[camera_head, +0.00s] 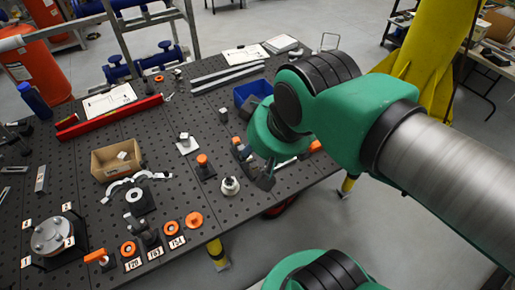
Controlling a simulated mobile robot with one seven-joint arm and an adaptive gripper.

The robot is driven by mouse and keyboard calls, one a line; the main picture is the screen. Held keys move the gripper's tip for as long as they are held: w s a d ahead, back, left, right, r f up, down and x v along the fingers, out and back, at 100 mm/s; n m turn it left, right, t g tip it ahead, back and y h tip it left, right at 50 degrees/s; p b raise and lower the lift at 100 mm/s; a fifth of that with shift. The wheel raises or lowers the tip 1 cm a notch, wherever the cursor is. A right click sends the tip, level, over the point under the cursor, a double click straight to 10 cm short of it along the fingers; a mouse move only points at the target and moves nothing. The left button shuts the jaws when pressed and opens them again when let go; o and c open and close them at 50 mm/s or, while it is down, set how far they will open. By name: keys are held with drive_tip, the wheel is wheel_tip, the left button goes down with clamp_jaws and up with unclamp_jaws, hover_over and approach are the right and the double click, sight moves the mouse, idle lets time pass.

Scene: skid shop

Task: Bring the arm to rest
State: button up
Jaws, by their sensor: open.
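My arm, green and silver, reaches in from the right side of the head view. Its green wrist hangs over the right part of the dark perforated table (95,185). My gripper (266,182) is dark, points down and sits just below the green wrist, near the table's right front edge. It is open, and I see nothing held in it. Small parts lie close behind and beside it, and the wrist hides some of that area. I cannot tell whether the fingertips touch anything.
A white round part (230,186) and an orange-topped block (203,168) stand left of my gripper. A blue bin (252,92) stands behind. A cardboard box (116,158) and a flanged disc (52,236) are farther left. Floor (335,215) is clear right of the table.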

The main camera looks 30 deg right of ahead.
idle(0.3)
wheel_tip(320, 180, down, 9)
drive_tip(key=b, duration=0.9)
idle(1.0)
